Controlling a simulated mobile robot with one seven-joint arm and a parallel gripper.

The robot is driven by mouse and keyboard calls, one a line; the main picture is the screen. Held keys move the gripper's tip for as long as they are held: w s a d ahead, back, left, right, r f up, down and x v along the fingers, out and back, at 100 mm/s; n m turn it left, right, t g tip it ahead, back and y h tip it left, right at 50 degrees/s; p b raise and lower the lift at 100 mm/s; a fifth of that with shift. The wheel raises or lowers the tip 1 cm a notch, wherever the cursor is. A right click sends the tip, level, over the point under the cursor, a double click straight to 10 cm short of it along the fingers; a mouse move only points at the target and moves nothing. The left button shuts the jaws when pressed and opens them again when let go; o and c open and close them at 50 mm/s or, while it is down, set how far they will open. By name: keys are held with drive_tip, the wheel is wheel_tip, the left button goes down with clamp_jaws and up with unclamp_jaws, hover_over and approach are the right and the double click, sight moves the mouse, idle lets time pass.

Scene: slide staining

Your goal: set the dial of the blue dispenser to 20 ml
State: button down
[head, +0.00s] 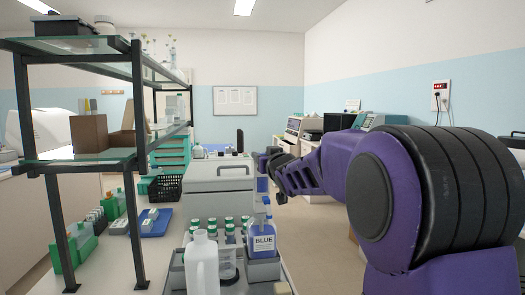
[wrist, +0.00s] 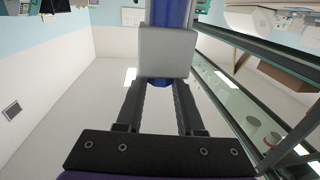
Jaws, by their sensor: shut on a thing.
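The blue dispenser (head: 262,238) is a bottle labelled BLUE, standing upright at the front right of the bench, with a tall blue and grey head above it. My gripper (head: 268,163) is at the upper part of that head, reaching in from the right. In the wrist view, the grey block (wrist: 165,52) of the head has a blue column (wrist: 169,13) on one side and a small blue dial (wrist: 157,83) on the other. The fingers (wrist: 158,92) are shut on the dial. Its scale and setting cannot be read.
A white jug (head: 201,265) stands left of the dispenser, beside several green-capped bottles (head: 229,228). A grey box-shaped machine (head: 217,175) is behind. A dark-framed glass shelf (head: 138,110) rises at the left. The floor right of the bench is open.

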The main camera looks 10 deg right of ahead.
drive_tip(key=y+p, duration=0.1)
drive_tip(key=n+p, duration=0.1)
drive_tip(key=p, duration=0.1)
drive_tip(key=shift+d+r+y+p, duration=0.2)
drive_tip(key=shift+r+y+p, duration=0.1)
drive_tip(key=shift+r+y, duration=0.1)
drive_tip(key=n+y+p, duration=0.1)
drive_tip(key=p, duration=0.1)
drive_tip(key=g+y+p, duration=0.1)
drive_tip(key=shift+w+d+f+n+y+p, duration=0.1)
drive_tip(key=shift+f+n+y+p, duration=0.05)
drive_tip(key=shift+n+y+p, duration=0.25)
drive_tip(key=n+y, duration=0.1)
drive_tip(key=n+g+y, duration=0.1)
drive_tip(key=shift+d+f+g+y+p, duration=0.15)
drive_tip(key=shift+f+g+y+p, duration=0.15)
drive_tip(key=shift+y, duration=0.1)
drive_tip(key=shift+w+n+g+y, duration=0.15)
drive_tip(key=shift+n+g+y, duration=0.85)
drive_tip(key=shift+n+y, duration=0.25)
drive_tip(key=shift+y, duration=0.35)
drive_tip(key=c, duration=0.5)
unclamp_jaws()
drive_tip(key=shift+d, duration=0.1)
